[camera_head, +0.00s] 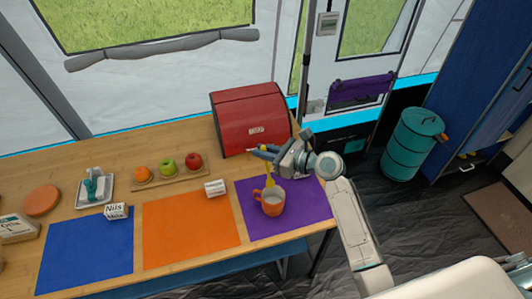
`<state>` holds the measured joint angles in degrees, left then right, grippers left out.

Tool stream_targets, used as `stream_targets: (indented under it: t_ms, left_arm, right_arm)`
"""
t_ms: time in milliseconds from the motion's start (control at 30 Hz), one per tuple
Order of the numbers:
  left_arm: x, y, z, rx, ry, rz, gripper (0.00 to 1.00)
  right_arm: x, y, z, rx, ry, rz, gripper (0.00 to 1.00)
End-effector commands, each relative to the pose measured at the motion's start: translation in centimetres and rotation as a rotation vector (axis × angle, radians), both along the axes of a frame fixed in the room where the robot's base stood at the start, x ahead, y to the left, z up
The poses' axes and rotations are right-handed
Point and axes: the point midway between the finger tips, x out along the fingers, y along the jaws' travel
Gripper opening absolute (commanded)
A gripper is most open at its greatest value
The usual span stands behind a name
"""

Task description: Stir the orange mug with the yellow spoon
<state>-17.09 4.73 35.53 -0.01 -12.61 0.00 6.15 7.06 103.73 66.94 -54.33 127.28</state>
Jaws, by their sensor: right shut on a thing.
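The orange mug (271,208) stands upright on the purple mat (298,216) near the right end of the table. Its handle points left and its inside looks pale. The yellow spoon (269,180) is upright, with its lower end inside the mug's opening. My right gripper (264,152) reaches in from the right above the mug and is shut on the upper part of the spoon. The spoon's lower tip is hidden in the mug. My left gripper is not in view.
A red bread box (251,119) stands behind the mug. An orange mat (190,228) and a blue mat (86,250) lie to the left. A small white box (215,188) stands between the mug and a fruit board (196,174). A teal barrel (412,145) stands on the floor at right.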

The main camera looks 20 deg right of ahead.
Motion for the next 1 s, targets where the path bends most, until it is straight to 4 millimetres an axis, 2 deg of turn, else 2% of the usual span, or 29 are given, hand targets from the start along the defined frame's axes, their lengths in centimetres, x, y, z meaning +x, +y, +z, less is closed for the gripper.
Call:
stream_targets:
  t_ms: [33,233,1000]
  left_arm:
    - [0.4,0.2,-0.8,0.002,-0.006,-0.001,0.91]
    - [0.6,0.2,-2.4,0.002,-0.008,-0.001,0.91]
    - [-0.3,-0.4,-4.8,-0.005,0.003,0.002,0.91]
  right_arm:
    - [0.1,0.1,-0.7,0.0,0.0,0.0,0.0]
    - [0.5,0.3,-1.9,0.001,0.0,0.0,0.0]
    - [-0.6,-0.4,-7.8,0.0,0.002,-0.001,0.0]
